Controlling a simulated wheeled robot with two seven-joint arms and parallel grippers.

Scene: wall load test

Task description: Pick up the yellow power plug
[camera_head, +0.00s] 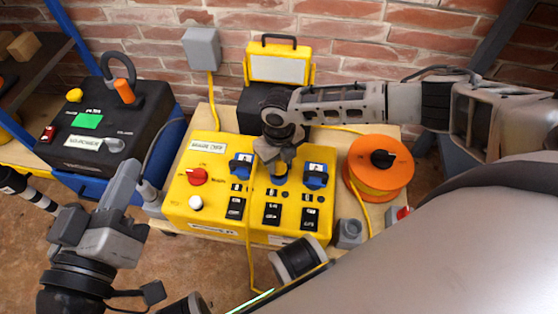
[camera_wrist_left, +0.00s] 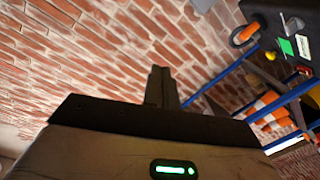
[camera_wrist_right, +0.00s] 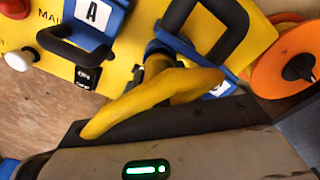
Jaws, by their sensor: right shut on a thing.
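My right gripper (camera_head: 280,166) points down over the middle of the yellow power box (camera_head: 205,222). It is shut on the yellow power plug, whose thick yellow cable (camera_wrist_right: 150,100) bends across the right wrist view in front of the fingers. The plug body is mostly hidden, so I cannot tell whether it still sits in the middle socket. Blue-flapped sockets stand on either side, one on the left (camera_head: 241,165) and one on the right (camera_head: 315,176). My left gripper (camera_head: 126,176) is shut and empty, away from the box; its fingers also show in the left wrist view (camera_wrist_left: 162,85).
An orange cable reel (camera_head: 378,168) stands right of the box. A black machine (camera_head: 105,125) on a blue stand is at the left. A yellow lamp (camera_head: 278,66) and a grey wall box (camera_head: 202,48) are behind. A thin yellow cable hangs over the box's front.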

